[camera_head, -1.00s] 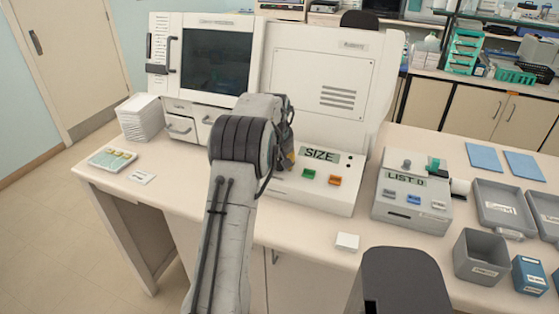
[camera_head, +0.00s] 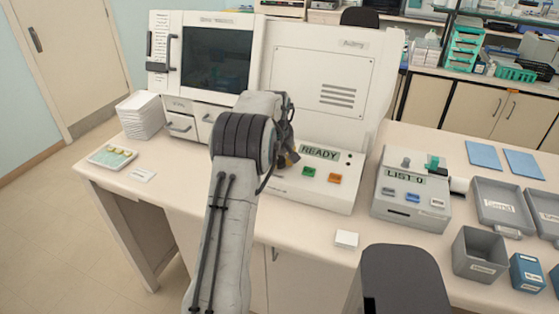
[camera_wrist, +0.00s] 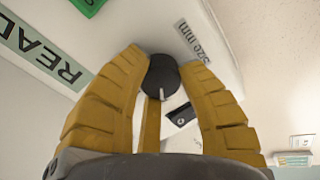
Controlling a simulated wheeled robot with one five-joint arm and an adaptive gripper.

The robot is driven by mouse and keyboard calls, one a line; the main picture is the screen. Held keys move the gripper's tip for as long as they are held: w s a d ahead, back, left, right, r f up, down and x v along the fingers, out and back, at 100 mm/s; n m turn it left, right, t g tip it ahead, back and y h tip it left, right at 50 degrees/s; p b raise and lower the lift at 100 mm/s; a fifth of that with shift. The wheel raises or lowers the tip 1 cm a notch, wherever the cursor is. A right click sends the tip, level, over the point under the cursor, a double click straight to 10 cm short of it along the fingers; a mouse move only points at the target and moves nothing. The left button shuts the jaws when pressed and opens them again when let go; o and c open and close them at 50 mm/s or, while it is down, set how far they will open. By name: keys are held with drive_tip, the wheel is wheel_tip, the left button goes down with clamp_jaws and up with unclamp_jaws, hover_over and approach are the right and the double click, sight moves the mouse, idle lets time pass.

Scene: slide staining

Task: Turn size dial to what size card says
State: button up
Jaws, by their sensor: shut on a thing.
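The size dial (camera_wrist: 162,78) is a round dark knob with a light pointer line, beside a label reading "Size mm" in the wrist view. My gripper (camera_wrist: 165,64) has its yellow fingers on either side of it and is shut on it. In the head view my arm hides the dial, and only part of my gripper (camera_head: 289,158) shows. The machine's display (camera_head: 320,152) reads READY; part of it also shows in the wrist view (camera_wrist: 42,50). A small white card (camera_head: 142,175) lies at the table's left; its writing is too small to read.
Green (camera_head: 309,171) and orange (camera_head: 335,178) buttons sit below the display. A grey device (camera_head: 411,191) reading "LIST 0" stands to the right, with grey bins (camera_head: 480,255) beyond. A white block (camera_head: 346,239) lies near the front edge. White stacked trays (camera_head: 142,116) stand at left.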

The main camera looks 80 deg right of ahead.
drive_tip(key=o, duration=1.2)
drive_tip(key=v, duration=1.2)
drive_tip(key=shift+f, duration=0.1)
